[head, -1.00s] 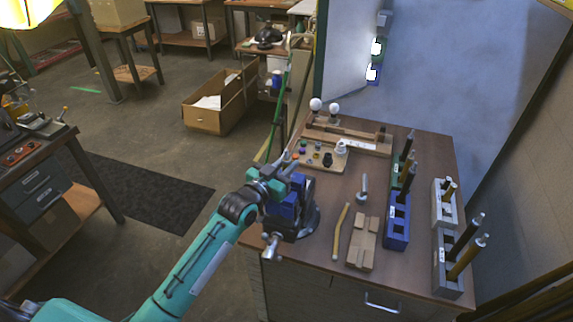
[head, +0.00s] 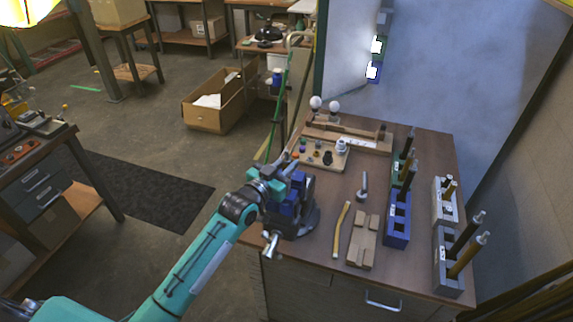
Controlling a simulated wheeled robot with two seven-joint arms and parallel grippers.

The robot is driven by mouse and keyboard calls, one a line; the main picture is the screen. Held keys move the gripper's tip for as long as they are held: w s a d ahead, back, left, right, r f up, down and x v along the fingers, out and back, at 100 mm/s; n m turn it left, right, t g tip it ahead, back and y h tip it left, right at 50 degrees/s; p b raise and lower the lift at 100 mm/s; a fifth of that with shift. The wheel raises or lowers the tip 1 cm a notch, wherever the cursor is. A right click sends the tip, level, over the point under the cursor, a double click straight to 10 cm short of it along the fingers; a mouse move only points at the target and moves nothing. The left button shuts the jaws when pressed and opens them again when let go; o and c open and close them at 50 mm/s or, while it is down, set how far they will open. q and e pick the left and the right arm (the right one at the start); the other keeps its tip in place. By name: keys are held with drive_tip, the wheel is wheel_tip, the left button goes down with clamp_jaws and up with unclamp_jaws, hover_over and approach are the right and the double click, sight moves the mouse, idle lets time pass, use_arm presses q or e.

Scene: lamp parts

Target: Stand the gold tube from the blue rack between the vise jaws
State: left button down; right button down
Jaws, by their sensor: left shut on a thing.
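The blue vise (head: 291,212) stands at the table's left front edge, with its silver handle toward me. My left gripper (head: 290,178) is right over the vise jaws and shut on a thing. The gripper and vise hide nearly all of that thing; a small grey end shows above the fingers. I take it for the gold tube, but I cannot see whether its foot is between the jaws. The blue rack (head: 397,233) stands right of the vise, and no tube shows in it. My right gripper is not in view.
A green rack (head: 398,178) behind the blue one holds dark and gold tubes. White (head: 444,212) and grey (head: 447,279) racks with tubes stand at the right. A wooden block (head: 362,243), a yellow stick (head: 342,230) and a grey upright part (head: 363,187) lie between.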

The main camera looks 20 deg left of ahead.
use_arm(q)
drive_tip(key=shift+f, duration=0.1)
drive_tip(key=c, duration=1.2)
unclamp_jaws()
